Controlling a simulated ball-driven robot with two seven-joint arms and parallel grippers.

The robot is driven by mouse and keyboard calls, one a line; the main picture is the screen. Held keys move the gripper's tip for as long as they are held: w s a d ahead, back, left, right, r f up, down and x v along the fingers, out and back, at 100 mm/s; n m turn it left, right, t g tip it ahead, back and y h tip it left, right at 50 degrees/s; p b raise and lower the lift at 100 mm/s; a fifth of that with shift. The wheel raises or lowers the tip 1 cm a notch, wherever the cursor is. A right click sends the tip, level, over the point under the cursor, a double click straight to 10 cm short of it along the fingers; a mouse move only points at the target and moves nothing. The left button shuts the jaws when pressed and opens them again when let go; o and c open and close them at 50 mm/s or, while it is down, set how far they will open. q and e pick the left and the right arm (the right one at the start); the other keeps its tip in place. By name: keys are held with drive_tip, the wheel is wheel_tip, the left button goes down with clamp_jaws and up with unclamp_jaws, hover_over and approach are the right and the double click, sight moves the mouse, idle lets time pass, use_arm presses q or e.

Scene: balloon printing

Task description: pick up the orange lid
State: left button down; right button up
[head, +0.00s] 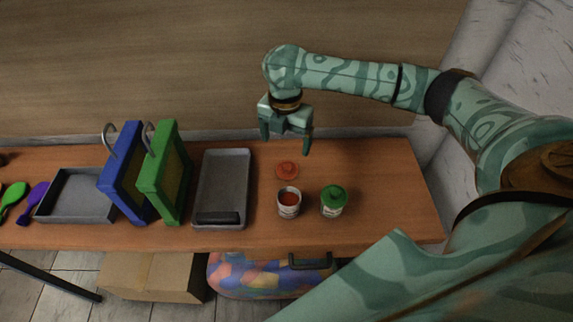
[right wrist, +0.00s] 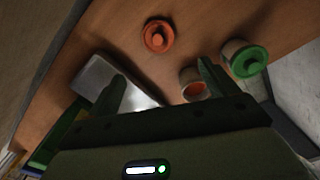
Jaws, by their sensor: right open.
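The orange lid (head: 287,170) lies flat on the wooden table, behind an open jar with orange contents (head: 289,203). It also shows in the right wrist view (right wrist: 158,37), beyond the fingertips and clear of them. My right gripper (head: 286,146) is open and empty, above the table's back part, a little behind the lid in the head view. In the right wrist view its two fingers (right wrist: 160,82) are spread apart with nothing between them. My left gripper is not in view.
A jar with a green lid (head: 333,202) stands right of the open jar. A grey tray (head: 222,165) lies left of the lid. Green (head: 165,172) and blue (head: 122,172) framed screens stand further left, beside another grey tray (head: 80,216). The table's right end is clear.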

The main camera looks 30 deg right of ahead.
drive_tip(key=b, duration=0.2)
hover_over(287, 166)
drive_tip(key=f, duration=0.3)
drive_tip(key=a+f, duration=0.1)
drive_tip(key=f, duration=0.1)
drive_tip(key=shift+s+f, duration=0.3)
drive_tip(key=shift+f, duration=0.35)
drive_tip(key=f, duration=0.1)
drive_tip(key=f+b, duration=0.1)
drive_tip(key=f, duration=0.1)
drive_tip(key=d+f+b, duration=0.1)
drive_tip(key=f, duration=0.1)
drive_tip(key=shift+w, duration=0.25)
drive_tip(key=shift+r, duration=0.15)
drive_tip(key=shift+c, duration=0.7)
drive_tip(key=c, duration=0.9)
